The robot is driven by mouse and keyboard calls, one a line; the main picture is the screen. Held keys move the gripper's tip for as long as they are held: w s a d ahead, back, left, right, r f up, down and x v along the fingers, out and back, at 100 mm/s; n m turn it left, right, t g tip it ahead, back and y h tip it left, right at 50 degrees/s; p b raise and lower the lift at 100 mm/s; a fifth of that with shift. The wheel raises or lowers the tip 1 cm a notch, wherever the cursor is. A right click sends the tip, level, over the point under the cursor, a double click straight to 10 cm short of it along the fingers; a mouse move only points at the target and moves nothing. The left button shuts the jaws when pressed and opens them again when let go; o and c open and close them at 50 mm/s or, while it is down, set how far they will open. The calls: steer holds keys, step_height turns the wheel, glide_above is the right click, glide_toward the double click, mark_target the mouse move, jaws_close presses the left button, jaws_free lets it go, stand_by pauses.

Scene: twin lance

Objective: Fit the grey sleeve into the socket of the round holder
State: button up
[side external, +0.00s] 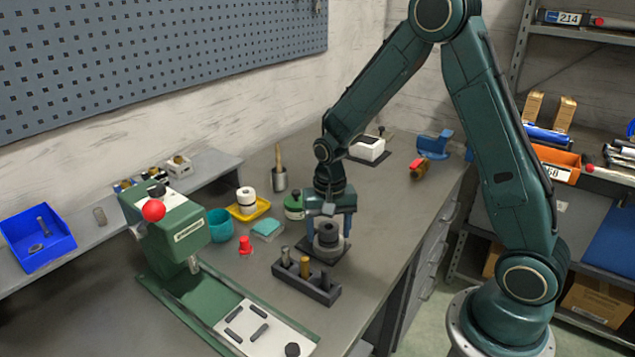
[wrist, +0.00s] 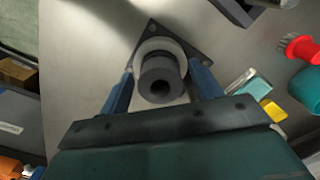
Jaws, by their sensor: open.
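The grey sleeve (wrist: 160,80) is a dark, short tube with a hole, seen nearly end-on in the wrist view. It stands at the round holder (wrist: 180,50), a lighter grey ring on a dark three-cornered base plate. The sleeve (side external: 328,232) and holder (side external: 327,246) also show in the side view. The sleeve looks upright, with its top above the ring; how deep its lower end sits is hidden. My gripper (wrist: 161,75) is open, with its blue fingers on either side of the sleeve and visible gaps. It points down over the holder in the side view (side external: 329,222).
A dark rack (side external: 318,290) with several pegs stands close in front of the holder. A green press (side external: 172,235) with a red knob is at left. A red piece (side external: 245,245), teal cup (side external: 219,224) and green tin (side external: 294,206) are nearby.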

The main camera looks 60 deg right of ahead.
steer(key=shift+r, duration=0.1)
step_height(320, 180, up, 12)
stand_by(0.7)
steer(key=shift+r, duration=0.15)
stand_by(0.4)
steer(key=s+a+r+n+t, duration=0.2)
steer(key=s+r+n, duration=0.2)
steer(key=s, duration=0.6)
steer(key=s+a+r+n+t, duration=0.3)
steer(key=s+r+n, duration=0.2)
steer(key=s, duration=0.5)
steer(key=shift+r+t, duration=0.3)
steer(key=shift+r, duration=0.4)
